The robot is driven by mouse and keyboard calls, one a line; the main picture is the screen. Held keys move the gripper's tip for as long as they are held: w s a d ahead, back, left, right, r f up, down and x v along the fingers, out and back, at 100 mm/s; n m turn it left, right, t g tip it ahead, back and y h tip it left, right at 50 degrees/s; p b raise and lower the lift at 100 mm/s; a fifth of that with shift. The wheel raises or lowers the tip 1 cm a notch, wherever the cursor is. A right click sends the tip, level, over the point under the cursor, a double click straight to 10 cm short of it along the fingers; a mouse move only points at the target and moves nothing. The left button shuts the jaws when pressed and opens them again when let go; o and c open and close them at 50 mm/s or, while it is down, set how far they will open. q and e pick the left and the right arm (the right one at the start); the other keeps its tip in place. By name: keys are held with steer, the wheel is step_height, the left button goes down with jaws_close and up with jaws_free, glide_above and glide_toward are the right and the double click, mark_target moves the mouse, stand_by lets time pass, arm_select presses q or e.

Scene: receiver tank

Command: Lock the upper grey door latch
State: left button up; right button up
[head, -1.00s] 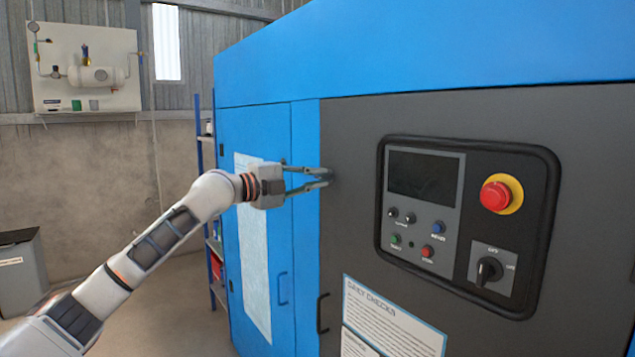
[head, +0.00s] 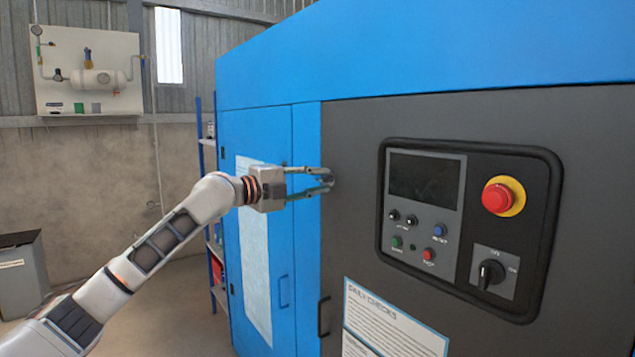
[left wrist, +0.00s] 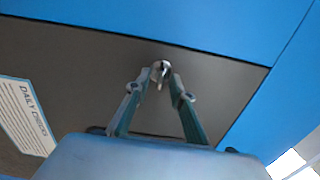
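The upper grey door latch (left wrist: 159,72) is a small round metal piece with a short tab, near the upper edge of the dark grey door (left wrist: 90,70) in the left wrist view. In the head view it is largely hidden by my fingertips at the door's left edge. My left gripper (head: 328,179) reaches it from the left; in the left wrist view its fingers (left wrist: 160,82) converge on both sides of the latch and appear shut on it. The grey door (head: 350,235) looks flush with the blue cabinet (head: 400,50). My right gripper is not in view.
A control panel (head: 465,310) with a red emergency button (head: 497,198) is set in the grey door. A black handle (head: 323,316) and a Daily Checks sheet (head: 390,325) are lower down. A shelf rack (head: 212,200) stands behind the cabinet's left side.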

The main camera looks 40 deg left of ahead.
arm_select(q)
steer(key=v, duration=0.7)
steer(key=shift+s, duration=0.25)
steer(key=shift+a+r, duration=0.1)
stand_by(0.4)
